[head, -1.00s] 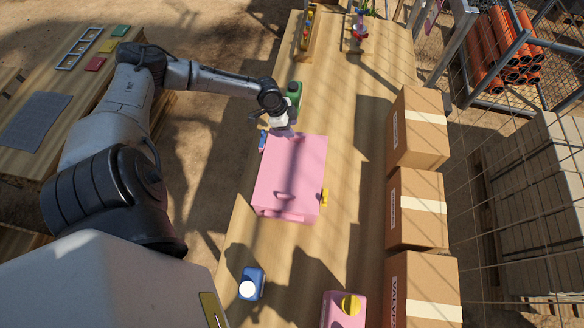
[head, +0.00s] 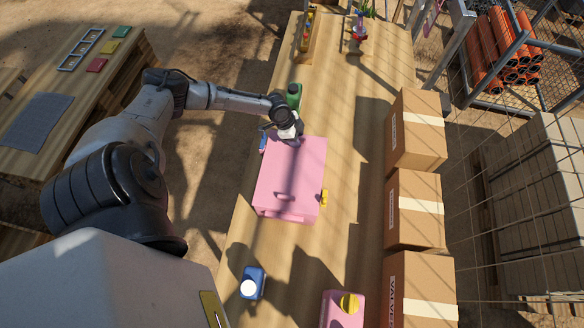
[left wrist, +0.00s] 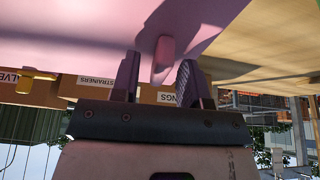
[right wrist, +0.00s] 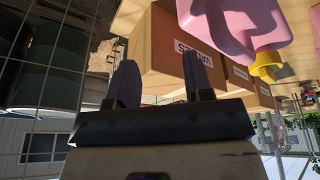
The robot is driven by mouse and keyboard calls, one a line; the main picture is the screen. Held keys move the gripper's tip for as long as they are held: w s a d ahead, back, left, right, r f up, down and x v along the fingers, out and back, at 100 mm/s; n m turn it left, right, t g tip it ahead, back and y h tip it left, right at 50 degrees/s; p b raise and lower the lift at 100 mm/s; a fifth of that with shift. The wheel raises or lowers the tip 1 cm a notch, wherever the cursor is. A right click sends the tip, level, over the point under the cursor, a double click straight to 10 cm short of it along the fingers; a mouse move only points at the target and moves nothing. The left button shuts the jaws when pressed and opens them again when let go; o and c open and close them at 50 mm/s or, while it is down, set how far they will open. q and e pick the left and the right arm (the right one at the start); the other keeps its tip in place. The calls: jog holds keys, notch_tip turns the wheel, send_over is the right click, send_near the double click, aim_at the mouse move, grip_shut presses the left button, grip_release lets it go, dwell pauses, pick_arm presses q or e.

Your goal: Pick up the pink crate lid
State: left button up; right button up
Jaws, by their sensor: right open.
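The pink crate lid (head: 293,165) lies flat on the pink crate (head: 285,216) in the middle of the bench. A raised pink handle (head: 284,196) shows near its front edge. My left gripper (head: 290,137) is at the lid's far end. In the left wrist view, my left gripper (left wrist: 157,70) is open, with a pink handle (left wrist: 163,55) seen between its fingers; I cannot tell if they touch it. My right gripper (right wrist: 160,75) is open and empty, seen only in the right wrist view.
A green bottle (head: 294,92) stands just beyond my left gripper. Several cardboard boxes (head: 415,209) line the bench's right side.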

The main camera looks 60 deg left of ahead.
pick_arm(q)
grip_shut()
jog(key=shift+r, duration=0.1)
dwell(0.3)
